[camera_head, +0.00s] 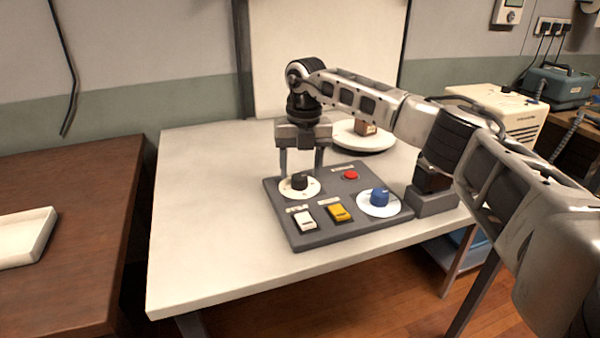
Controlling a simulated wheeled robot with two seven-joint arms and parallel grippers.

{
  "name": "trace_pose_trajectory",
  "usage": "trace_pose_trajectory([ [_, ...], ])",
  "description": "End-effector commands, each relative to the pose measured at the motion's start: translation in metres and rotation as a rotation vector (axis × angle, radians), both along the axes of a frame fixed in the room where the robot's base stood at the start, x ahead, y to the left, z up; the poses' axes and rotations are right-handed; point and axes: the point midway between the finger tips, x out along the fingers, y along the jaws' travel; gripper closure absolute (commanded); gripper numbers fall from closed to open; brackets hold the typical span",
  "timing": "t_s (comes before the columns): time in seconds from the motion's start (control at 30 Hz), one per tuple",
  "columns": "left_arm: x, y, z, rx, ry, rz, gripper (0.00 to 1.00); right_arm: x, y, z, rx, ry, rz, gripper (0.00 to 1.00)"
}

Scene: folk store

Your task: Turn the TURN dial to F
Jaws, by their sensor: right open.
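A dark grey control panel (327,228) lies on the white table. It carries a black knob (299,181) on a white disc at its upper left and a blue knob (379,196) on a white disc at its lower right. The labels are too small to read, so I cannot tell which one is the TURN dial or where its pointer stands. My right gripper (301,172) points down at the black knob, open, with its fingers beside and behind the knob. I cannot tell whether they touch it. My left gripper is not in view.
The panel also has a red button (351,175), a white switch (304,220) and a yellow switch (339,213). A white round plate (348,139) with a small brown block (365,128) stands behind. The white table (200,240) is clear at left.

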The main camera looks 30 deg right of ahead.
Motion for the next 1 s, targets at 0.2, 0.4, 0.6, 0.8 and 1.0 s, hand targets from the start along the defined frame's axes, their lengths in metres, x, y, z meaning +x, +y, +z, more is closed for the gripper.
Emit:
trace_pose_trajectory([
  [0.2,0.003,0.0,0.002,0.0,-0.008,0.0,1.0,0.0,0.001,-0.017,0.0,0.0,0.0,0.45],
  [0.4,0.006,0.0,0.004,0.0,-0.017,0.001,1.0,0.001,0.001,-0.018,0.0,0.0,0.001,0.45],
  [0.6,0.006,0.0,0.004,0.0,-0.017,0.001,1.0,0.001,0.001,-0.018,0.0,0.0,0.001,0.75],
  [0.8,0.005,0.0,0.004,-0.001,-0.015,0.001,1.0,0.001,0.001,-0.018,0.0,0.0,0.002,0.89],
  [1.0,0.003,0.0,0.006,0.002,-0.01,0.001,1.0,0.001,0.001,-0.017,0.001,0.0,0.033,0.89],
])
